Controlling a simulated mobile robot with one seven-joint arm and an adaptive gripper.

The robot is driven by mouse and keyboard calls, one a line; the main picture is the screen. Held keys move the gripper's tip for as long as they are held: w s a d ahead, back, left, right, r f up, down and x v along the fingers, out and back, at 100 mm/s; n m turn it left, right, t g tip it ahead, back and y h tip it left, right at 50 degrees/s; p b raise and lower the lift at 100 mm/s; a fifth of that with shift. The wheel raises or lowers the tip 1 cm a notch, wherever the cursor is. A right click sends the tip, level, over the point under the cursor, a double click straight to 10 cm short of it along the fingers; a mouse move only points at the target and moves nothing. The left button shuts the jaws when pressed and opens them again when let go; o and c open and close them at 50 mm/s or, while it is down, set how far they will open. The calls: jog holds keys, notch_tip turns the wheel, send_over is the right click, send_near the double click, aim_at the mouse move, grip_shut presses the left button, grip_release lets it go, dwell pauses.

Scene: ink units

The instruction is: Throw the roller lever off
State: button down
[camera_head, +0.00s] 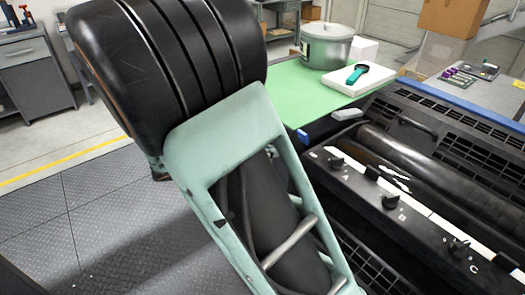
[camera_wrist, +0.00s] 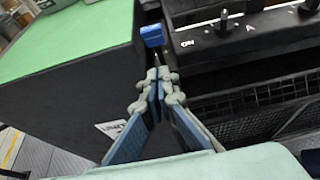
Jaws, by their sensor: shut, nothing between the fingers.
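A blue block-shaped handle (camera_wrist: 152,35), which looks like the roller lever's grip, sits at the near corner of the black ink unit (camera_wrist: 240,45) in the wrist view. A white "ON" mark is just right of it. A blue tip also shows in the head view (camera_head: 303,135), at the ink unit's left end. My gripper (camera_wrist: 158,74) is shut and empty. Its fingertips point at the blue handle from just below it in the picture; I cannot tell whether they touch. In the head view my arm hides the gripper.
Black knobs (camera_head: 390,200) line the unit's front rail, beside a dark roller (camera_head: 420,165). A green-topped bench (camera_head: 300,90) adjoins, holding a metal pot (camera_head: 326,48) and a white pad with a teal tool (camera_head: 357,74). The bench's dark side (camera_wrist: 75,85) is close left of the gripper.

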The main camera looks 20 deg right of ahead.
aim_at(302, 139)
jog(key=d, duration=0.2)
jog(key=w+d, duration=0.1)
jog(key=d, duration=0.1)
jog(key=w+d, duration=0.1)
jog(key=d, duration=0.1)
jog(key=shift+w+d+f, duration=0.15)
jog(key=shift+d+f, duration=0.15)
jog(key=shift+w+d+r, duration=0.15)
jog(key=shift+w+d, duration=0.05)
jog(key=shift+d, duration=0.2)
jog(key=shift+r, duration=0.15)
